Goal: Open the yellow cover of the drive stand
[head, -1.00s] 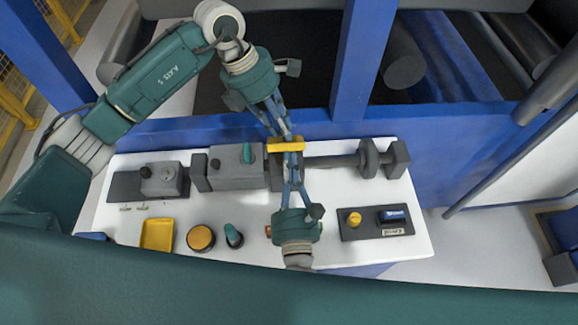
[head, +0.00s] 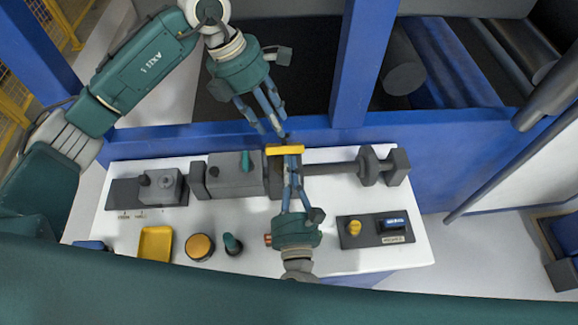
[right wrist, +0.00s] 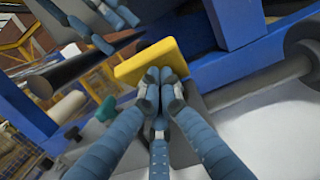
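The yellow cover (head: 285,150) is a small yellow plate at the right end of the grey drive stand (head: 233,176). In the right wrist view the cover (right wrist: 140,63) is tilted and its broad face shows. My right gripper (head: 292,162) is on the near side of the cover. Its fingers (right wrist: 160,77) are closed together with the tips at the cover's lower edge; whether they pinch it is hidden. My left gripper (head: 272,125) is beyond and above the cover, fingers apart and empty. Its fingers also show in the right wrist view (right wrist: 98,22).
A shaft with a disc (head: 370,166) runs right of the drive stand. The white table (head: 330,262) holds a yellow tray (head: 155,243), an orange button (head: 199,246), a green knob (head: 232,243) and a dark panel (head: 375,232). A blue frame (head: 352,70) stands behind.

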